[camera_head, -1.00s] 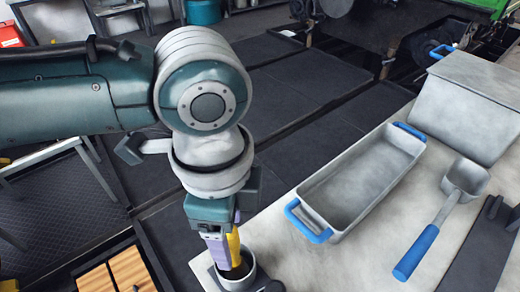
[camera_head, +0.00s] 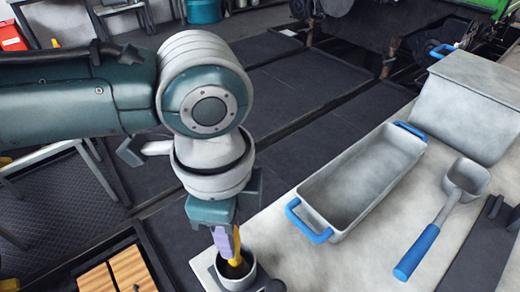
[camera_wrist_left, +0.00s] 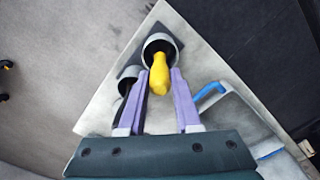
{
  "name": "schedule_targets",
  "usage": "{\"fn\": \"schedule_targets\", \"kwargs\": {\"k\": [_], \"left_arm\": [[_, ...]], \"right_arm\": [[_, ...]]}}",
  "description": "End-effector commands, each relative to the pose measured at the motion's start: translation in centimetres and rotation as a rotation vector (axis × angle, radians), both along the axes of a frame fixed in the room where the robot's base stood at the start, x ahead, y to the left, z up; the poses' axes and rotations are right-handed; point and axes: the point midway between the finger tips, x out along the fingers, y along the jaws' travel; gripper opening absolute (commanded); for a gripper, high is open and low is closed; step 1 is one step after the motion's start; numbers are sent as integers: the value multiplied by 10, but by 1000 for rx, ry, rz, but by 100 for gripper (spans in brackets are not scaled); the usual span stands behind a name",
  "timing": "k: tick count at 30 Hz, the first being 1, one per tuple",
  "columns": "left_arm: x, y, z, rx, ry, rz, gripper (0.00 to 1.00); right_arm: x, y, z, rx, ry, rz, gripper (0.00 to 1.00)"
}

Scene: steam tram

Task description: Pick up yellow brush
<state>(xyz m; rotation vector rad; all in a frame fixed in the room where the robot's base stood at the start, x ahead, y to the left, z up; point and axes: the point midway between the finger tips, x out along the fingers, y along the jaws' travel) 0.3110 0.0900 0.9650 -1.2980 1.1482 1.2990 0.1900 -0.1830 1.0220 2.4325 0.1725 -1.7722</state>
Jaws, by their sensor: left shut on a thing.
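The yellow brush (camera_head: 236,250) stands handle up in a round grey cup (camera_head: 249,274) at the table's near left corner. Its lower end is hidden inside the cup. My left gripper (camera_head: 231,246) points down over the cup with its purple fingers around the handle. In the left wrist view the yellow handle (camera_wrist_left: 158,78) lies between the two fingers, and the left gripper (camera_wrist_left: 160,92) is shut on it. The cup rim (camera_wrist_left: 160,38) surrounds the far end of the brush. My right gripper does not show.
A grey tray with blue handles (camera_head: 331,219) lies right of the cup. A scoop with a blue handle (camera_head: 416,252) and a lidded grey box (camera_head: 470,105) stand further right. A second dark-mouthed cup (camera_wrist_left: 128,75) sits beside the brush cup.

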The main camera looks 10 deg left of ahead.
Motion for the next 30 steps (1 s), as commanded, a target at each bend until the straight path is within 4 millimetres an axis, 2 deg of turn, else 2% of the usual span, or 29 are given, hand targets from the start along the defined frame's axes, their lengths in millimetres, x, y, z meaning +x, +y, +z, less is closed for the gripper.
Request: {"fn": "schedule_targets", "kwargs": {"k": [9,14,20,30], "left_arm": [[0,0,1,-1,-1,0,0],[1,0,10,-2,-2,0,0],[1,-1,40,-4,-3,-1,0],[1,0,123,-2,-6,-2,0]], "right_arm": [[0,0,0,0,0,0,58],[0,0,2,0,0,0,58],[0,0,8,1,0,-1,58],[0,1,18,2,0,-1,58]]}}
